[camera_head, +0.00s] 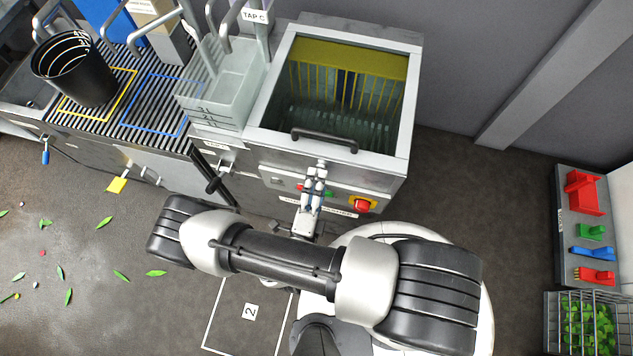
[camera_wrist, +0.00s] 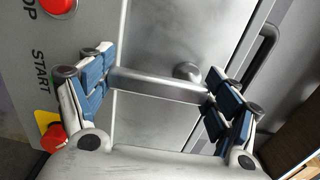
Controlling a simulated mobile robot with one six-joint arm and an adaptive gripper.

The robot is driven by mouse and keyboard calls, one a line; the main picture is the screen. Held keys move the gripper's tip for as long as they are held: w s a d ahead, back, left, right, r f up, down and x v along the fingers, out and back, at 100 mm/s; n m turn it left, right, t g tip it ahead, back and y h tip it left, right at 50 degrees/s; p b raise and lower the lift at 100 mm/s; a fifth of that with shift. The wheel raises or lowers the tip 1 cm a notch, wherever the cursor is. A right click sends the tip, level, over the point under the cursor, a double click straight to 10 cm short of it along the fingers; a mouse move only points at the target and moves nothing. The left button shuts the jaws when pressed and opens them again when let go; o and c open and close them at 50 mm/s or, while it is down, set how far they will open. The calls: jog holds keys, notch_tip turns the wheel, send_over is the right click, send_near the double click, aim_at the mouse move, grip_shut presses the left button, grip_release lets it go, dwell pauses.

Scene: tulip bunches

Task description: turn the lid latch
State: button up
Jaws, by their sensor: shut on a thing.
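The lid latch (camera_wrist: 155,84) is a grey metal bar on a round pivot, seen in the wrist view on the machine's front. My gripper (camera_wrist: 162,90) has its blue pads at the two ends of the bar, shut on it lengthwise. In the head view my gripper (camera_head: 315,178) reaches the front panel just below the lid's black handle (camera_head: 325,139), and the latch is mostly hidden there. The lid (camera_head: 399,115) has a pale frame around a window, with a yellow rack (camera_head: 345,90) visible inside. The handle also shows in the wrist view (camera_wrist: 263,52).
A red stop knob on yellow (camera_head: 361,205) sits right of my gripper. A clear tank (camera_head: 222,98) and black bucket (camera_head: 75,70) stand at the left. Shelves with coloured items (camera_head: 585,225) and a wire basket (camera_head: 588,325) are far right. Leaves lie on the left floor.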

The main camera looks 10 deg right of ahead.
jog(key=shift+s+d, duration=0.1)
jog(key=o, duration=1.5)
jog(key=shift+c, duration=0.2)
jog(key=shift+s, duration=0.1)
jog(key=v, duration=0.7)
jog(key=shift+s, duration=0.15)
jog(key=shift+r, duration=0.1)
